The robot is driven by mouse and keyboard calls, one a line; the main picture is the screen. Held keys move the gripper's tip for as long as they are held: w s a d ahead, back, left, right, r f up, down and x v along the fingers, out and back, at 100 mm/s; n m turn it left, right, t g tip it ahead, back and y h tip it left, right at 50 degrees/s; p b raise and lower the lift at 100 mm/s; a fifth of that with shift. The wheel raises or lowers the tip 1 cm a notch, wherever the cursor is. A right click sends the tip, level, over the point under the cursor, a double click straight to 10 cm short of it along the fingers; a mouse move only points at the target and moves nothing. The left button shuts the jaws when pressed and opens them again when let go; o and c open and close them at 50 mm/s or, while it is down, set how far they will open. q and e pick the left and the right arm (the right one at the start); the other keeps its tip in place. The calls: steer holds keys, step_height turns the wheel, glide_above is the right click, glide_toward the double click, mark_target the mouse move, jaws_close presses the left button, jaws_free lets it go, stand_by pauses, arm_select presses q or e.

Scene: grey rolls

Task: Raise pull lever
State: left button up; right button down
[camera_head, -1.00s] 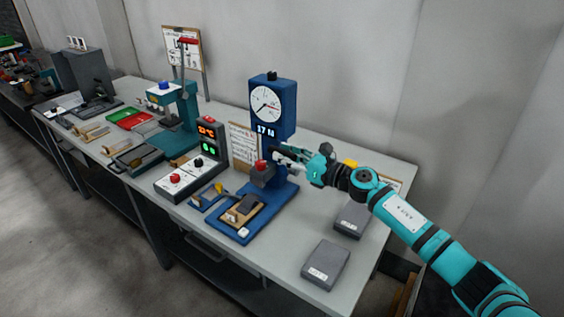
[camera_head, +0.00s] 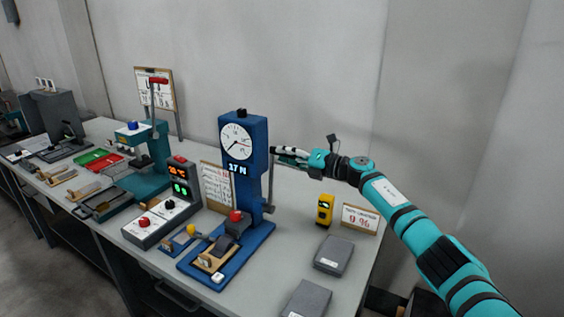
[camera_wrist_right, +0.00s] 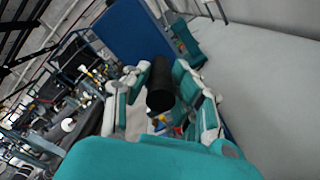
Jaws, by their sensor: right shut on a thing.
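The blue pull tester (camera_head: 257,150) stands on the bench, with a white dial and a display reading 17 N. Its pull lever (camera_head: 271,183) is a thin grey bar on the right side, standing nearly upright from a low pivot. My right gripper (camera_head: 281,151) is at the lever's top end, level with the dial. In the right wrist view the lever's black cylindrical grip (camera_wrist_right: 160,86) lies between the fingers, which are shut on it. In the head view the fingers hide this grip. My left gripper is not in view.
A yellow device (camera_head: 325,210), a small sign reading 9 % (camera_head: 360,218) and two grey boxes (camera_head: 333,255) are at the right of the bench. A control box with red and white knobs (camera_head: 160,222) and a teal press (camera_head: 150,165) stand left. The wall is behind.

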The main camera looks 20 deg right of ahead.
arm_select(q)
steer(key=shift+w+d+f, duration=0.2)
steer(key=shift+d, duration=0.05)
arm_select(e)
steer(key=shift+w+d+f+m, duration=0.1)
steer(key=shift+w+d+m, duration=0.3)
steer(key=shift+d, duration=0.15)
steer(key=c, duration=1.1)
jaws_free()
steer(key=v, duration=1.2)
steer(key=shift+w+d+f, duration=0.1)
steer(key=shift+d+f, duration=0.1)
steer(key=shift+d, duration=0.15)
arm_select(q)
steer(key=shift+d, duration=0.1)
